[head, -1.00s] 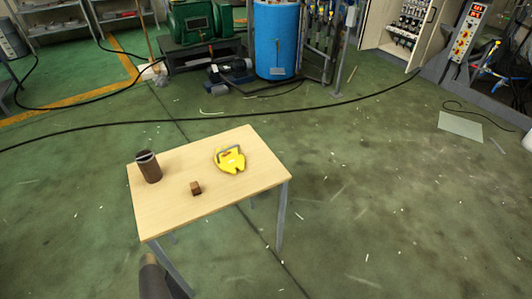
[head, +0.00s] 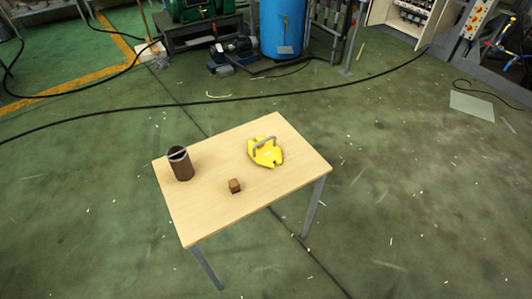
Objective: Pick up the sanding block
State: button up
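A small brown block (head: 235,186), which looks like the sanding block, lies on the light wooden table (head: 210,213) near its front edge. It stands apart from the other things on the table. My gripper is not in view, and nothing is seen touching the block.
A dark brown open cylinder (head: 181,164) stands on the table's left side. A yellow object with a grey handle (head: 266,152) lies right of the middle. A black cable (head: 300,92) crosses the green floor behind. The floor around the table is mostly clear.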

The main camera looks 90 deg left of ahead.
aim_at(234, 185)
jog(key=l+z, duration=0.1)
jog(key=z, duration=1.2)
jog(key=i+l+z, duration=0.1)
jog(key=l, duration=0.25)
jog(key=i+l+z, duration=0.1)
jog(key=l, duration=0.25)
jog(key=i+l+z, duration=0.1)
jog(key=l, duration=0.25)
jog(key=i+u, duration=0.1)
jog(key=u, duration=4.45)
